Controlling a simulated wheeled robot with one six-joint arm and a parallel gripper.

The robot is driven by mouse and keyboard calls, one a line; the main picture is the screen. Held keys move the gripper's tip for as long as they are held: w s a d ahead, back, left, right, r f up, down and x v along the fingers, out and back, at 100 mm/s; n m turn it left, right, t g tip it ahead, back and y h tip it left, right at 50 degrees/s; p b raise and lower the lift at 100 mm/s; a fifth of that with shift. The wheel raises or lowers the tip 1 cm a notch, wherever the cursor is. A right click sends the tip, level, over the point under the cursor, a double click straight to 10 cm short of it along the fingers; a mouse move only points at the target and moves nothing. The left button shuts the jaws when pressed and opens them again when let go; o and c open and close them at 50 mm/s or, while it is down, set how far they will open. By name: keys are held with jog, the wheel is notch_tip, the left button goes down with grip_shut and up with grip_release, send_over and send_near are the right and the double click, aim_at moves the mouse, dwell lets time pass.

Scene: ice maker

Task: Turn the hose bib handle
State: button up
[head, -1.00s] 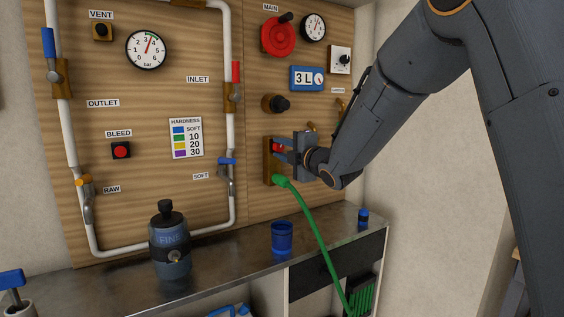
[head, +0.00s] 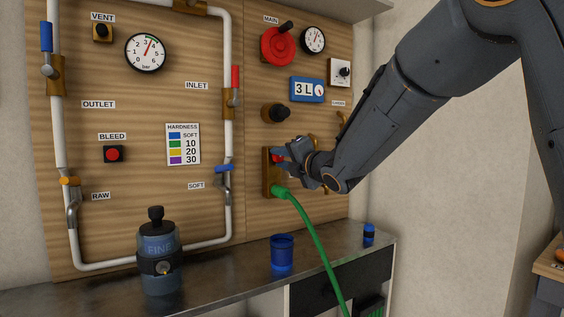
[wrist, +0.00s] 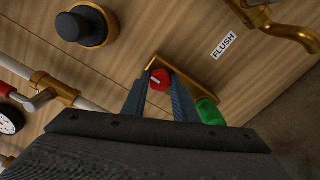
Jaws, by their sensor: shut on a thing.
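The hose bib is a brass fitting (head: 267,172) on the wooden panel, with a green hose (head: 301,213) coming off its lower end. Its red handle (wrist: 160,79) shows between my fingers in the wrist view, and partly in the head view (head: 277,158). My gripper (head: 281,154) is shut on the red handle, with one finger on each side. In the wrist view my gripper (wrist: 160,97) looks rolled relative to the brass fitting (wrist: 187,70). The fingers hide part of the handle in the head view.
A black knob (head: 276,112) sits just above the hose bib. A brass FLUSH tap (wrist: 285,28) is close by. Below stands a counter (head: 222,284) with a blue cup (head: 282,252), a small blue bottle (head: 369,234) and a FINE canister (head: 158,257).

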jog(key=o, duration=1.1)
jog(key=shift+c, duration=0.2)
jog(key=v, duration=0.7)
jog(key=shift+s+d, duration=0.25)
jog(key=shift+s, duration=0.05)
